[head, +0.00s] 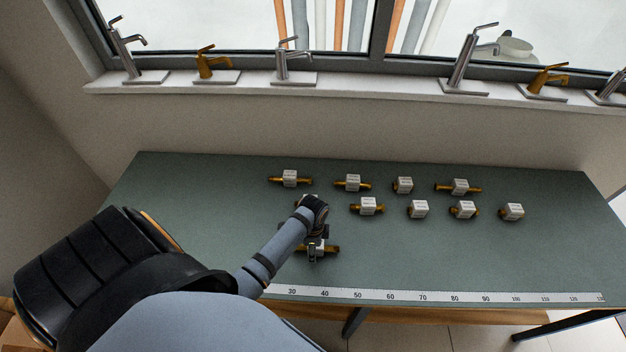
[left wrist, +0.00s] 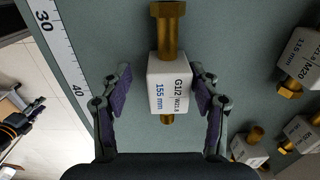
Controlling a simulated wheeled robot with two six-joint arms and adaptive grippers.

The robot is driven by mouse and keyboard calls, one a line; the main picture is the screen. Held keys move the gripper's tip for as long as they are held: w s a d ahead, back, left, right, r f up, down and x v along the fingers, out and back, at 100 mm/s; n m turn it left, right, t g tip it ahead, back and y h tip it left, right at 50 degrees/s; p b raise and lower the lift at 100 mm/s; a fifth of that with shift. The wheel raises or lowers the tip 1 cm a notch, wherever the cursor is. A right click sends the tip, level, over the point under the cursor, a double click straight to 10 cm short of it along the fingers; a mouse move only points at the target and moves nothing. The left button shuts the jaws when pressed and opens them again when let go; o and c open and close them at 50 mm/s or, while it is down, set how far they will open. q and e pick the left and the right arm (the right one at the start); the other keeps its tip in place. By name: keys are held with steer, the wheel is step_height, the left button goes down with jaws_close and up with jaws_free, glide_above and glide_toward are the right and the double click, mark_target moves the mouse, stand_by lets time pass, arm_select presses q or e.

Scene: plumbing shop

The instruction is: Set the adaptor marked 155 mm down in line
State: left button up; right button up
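The adaptor marked 155 mm (left wrist: 170,85) has a white block labelled G1/2 and brass ends. In the left wrist view it lies between the fingers of my left gripper (left wrist: 160,90). The fingers are open, with a clear gap to the left pad; the right pad is close beside the block, and contact cannot be told. In the head view the adaptor's brass end (head: 332,249) shows under my left gripper (head: 316,252), on the green table near the ruler, left of centre. The gripper hides part of it.
Several other adaptors lie in two loose rows behind, such as one at the back left (head: 290,178) and one at the right (head: 512,212). A white ruler strip (head: 420,296) runs along the front edge of the table (head: 560,250). Taps stand on the windowsill (head: 380,88). The table's right front is clear.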

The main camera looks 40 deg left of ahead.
arm_select(q)
steer(key=shift+w, duration=0.1)
steer(key=shift+w+a+f, duration=0.1)
steer(key=shift+w, duration=0.1)
step_height(320, 180, up, 5)
steer(key=shift+r+b, duration=0.2)
steer(key=shift+b, duration=0.6)
step_height(320, 180, up, 7)
steer(key=b, duration=0.1)
steer(key=shift+f, duration=0.15)
arm_select(e)
step_height(320, 180, down, 3)
steer(key=shift+s+r, duration=0.1)
arm_select(q)
steer(key=shift+f, duration=0.1)
arm_select(e)
steer(key=shift+w, duration=0.2)
